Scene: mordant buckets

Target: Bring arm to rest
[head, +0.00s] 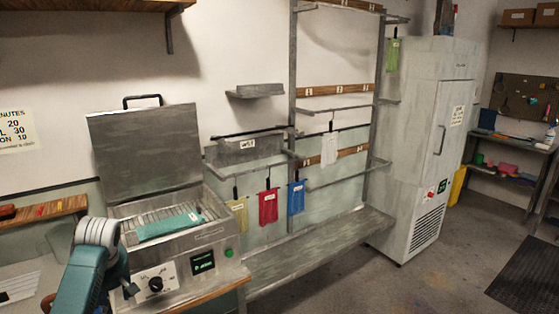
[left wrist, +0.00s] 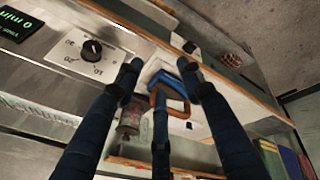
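My left arm (head: 88,270) comes in at the lower left of the head view, in front of the steel machine (head: 190,240). Only a dark bit of its gripper (head: 131,290) shows there, close to the black knob (head: 156,284); the rest is hidden or out of frame. In the left wrist view the dark fingers of my left gripper (left wrist: 162,82) are spread apart with nothing held. The knob (left wrist: 92,50) lies to the left of the fingers there, apart from them. My right gripper is in neither view.
The machine's lid (head: 145,150) stands open above a teal cloth (head: 170,224). A blue and orange item (left wrist: 172,85) shows behind the fingers. A low metal bench (head: 315,250) and a tall white cabinet (head: 420,140) stand to the right. Floor (head: 400,285) in front is clear.

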